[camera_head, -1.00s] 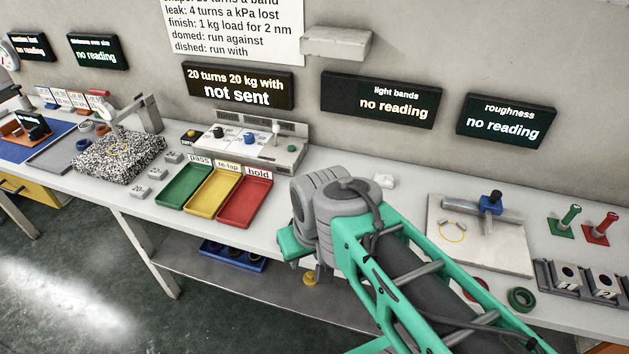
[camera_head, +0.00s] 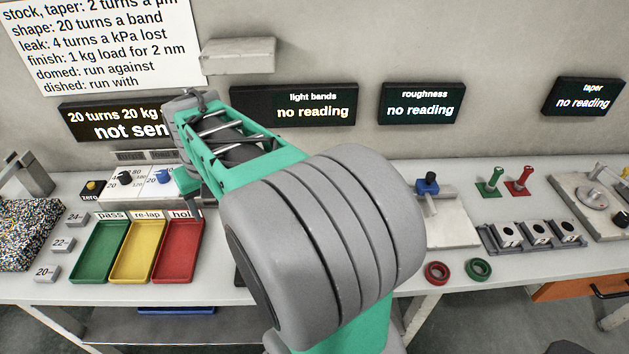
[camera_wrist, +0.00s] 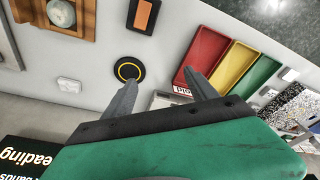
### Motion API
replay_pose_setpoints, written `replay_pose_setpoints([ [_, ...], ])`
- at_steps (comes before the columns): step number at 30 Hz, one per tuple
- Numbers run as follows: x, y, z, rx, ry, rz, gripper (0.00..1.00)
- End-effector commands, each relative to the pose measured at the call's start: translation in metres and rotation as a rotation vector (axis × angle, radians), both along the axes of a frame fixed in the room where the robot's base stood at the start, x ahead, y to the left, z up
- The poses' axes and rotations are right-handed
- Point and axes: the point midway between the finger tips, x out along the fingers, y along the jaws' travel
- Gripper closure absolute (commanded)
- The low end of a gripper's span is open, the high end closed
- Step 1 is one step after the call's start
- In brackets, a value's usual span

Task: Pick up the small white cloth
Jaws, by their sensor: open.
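The small white cloth (camera_wrist: 70,85) appears to be the little white, rounded item on the pale bench in the wrist view, near the wall side and left of my gripper. In the head view my arm hides that spot. My gripper (camera_wrist: 160,76) is open and empty above the bench, its two grey fingers spread well apart. The cloth lies outside the gap between the fingers, and the gripper does not touch it.
A black disc with a yellow ring (camera_wrist: 128,70) and an orange-topped block (camera_wrist: 145,14) lie near my fingers. Red (camera_head: 178,251), yellow (camera_head: 137,251) and green (camera_head: 97,251) trays stand to the left. Displays (camera_head: 294,105) hang on the wall behind. Bare bench surrounds the cloth.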

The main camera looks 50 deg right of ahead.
Motion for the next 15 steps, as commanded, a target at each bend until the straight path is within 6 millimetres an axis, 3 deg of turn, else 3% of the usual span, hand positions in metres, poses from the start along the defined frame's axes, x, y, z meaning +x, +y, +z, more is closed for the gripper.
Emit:
replay_pose_setpoints([
  [1,0.016,-0.046,-0.003,0.011,0.034,-0.085,0.28],
  [4,0.032,-0.140,-0.021,0.036,0.081,-0.237,0.20],
  [6,0.027,-0.205,-0.041,0.057,0.111,-0.340,0.15],
  [9,0.009,-0.278,-0.071,0.084,0.139,-0.454,0.11],
  [12,-0.012,-0.323,-0.095,0.102,0.155,-0.526,0.11],
  [15,-0.023,-0.343,-0.108,0.112,0.163,-0.558,0.11],
])
